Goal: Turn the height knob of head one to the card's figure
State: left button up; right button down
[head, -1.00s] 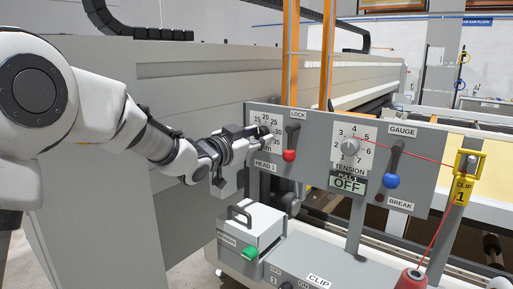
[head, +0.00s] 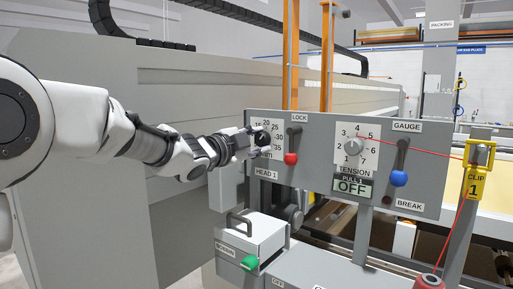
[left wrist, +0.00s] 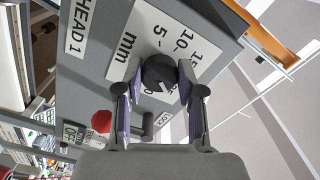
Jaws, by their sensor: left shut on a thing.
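The height knob of head one is a round black knob (left wrist: 160,72) in the left wrist view, on a white dial plate (left wrist: 124,47) marked in mm. A pale mark shows on its face. The HEAD 1 label (head: 266,174) sits under the dial on the grey panel. My left gripper (head: 262,143) is shut on the knob, one finger on each side of it. In the head view the gripper hides part of the dial, so the knob's setting cannot be read. I cannot make out a card with a figure. My right gripper is not in view.
A LOCK lever with a red ball (head: 290,158) hangs right beside the dial. Further right are the tension knob (head: 352,147), a blue-balled gauge lever (head: 399,178) and a yellow clip (head: 476,180) with red thread. A grey box with a handle (head: 250,242) stands below.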

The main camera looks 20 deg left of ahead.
pick_arm(q)
jog(key=shift+r, duration=0.3)
jog(key=o, duration=1.1)
jog(key=shift+o, duration=0.2)
jog(key=shift+w+f, duration=0.15)
jog(key=shift+f, duration=0.1)
jog(key=v, duration=0.7)
jog(key=shift+s, duration=0.2)
